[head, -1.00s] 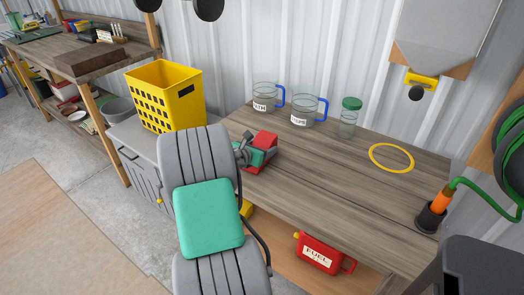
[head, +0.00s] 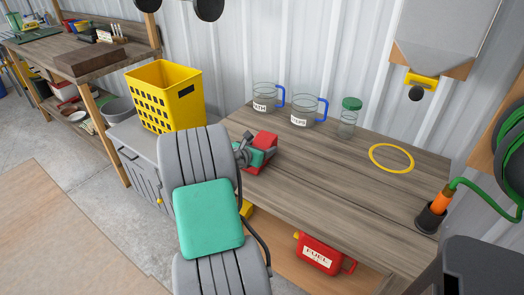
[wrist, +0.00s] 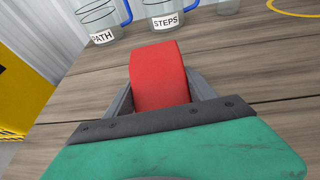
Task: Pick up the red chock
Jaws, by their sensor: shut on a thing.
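The red chock (head: 265,138) is at the left end of the wooden workbench, at my gripper (head: 250,157). In the wrist view the red chock (wrist: 158,76) sits between the two grey fingers of my gripper (wrist: 160,92), one on each side. My gripper is shut on it. The chock's near end is hidden behind the gripper's dark and green body. Whether the chock touches the bench or is slightly above it, I cannot tell.
Two labelled glass mugs (head: 265,97) (head: 304,112) and a green-lidded jar (head: 348,119) stand behind the chock. A yellow ring (head: 408,167) lies on the right. A yellow basket (head: 158,97) stands left. The middle of the workbench (head: 320,165) is clear.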

